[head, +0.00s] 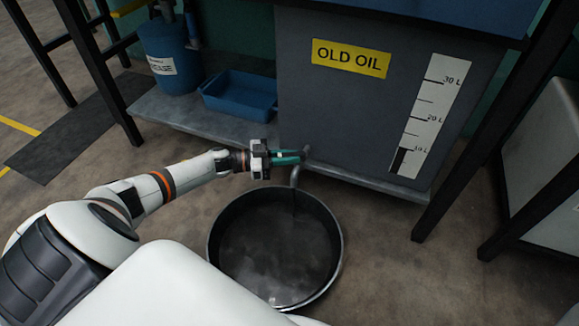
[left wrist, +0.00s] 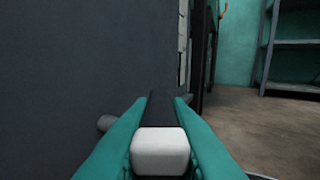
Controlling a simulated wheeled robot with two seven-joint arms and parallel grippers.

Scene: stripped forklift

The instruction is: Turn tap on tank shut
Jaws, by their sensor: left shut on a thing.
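The grey tank (head: 340,115) bears a yellow "OLD OIL" label. Its tap (head: 306,153) sits low on the front, with a spout (head: 295,176) bent down over a round black pan (head: 340,250). A thin dark line, which looks like oil, hangs below the spout. My left gripper (head: 290,157) is at the tap, its teal fingers shut on the tap handle. In the left wrist view a dark bar, the tap handle (left wrist: 160,107), lies between the fingers (left wrist: 163,125), pointing away along the tank wall. A pale block nearer the camera hides part of it. My right gripper is not in view.
The tank's level scale (head: 430,115) shows a dark bar near 10 L. A blue tray (head: 240,95) and a blue canister (head: 168,55) stand on the shelf (head: 200,122) to the left. Black frame legs (head: 490,140) stand at the right.

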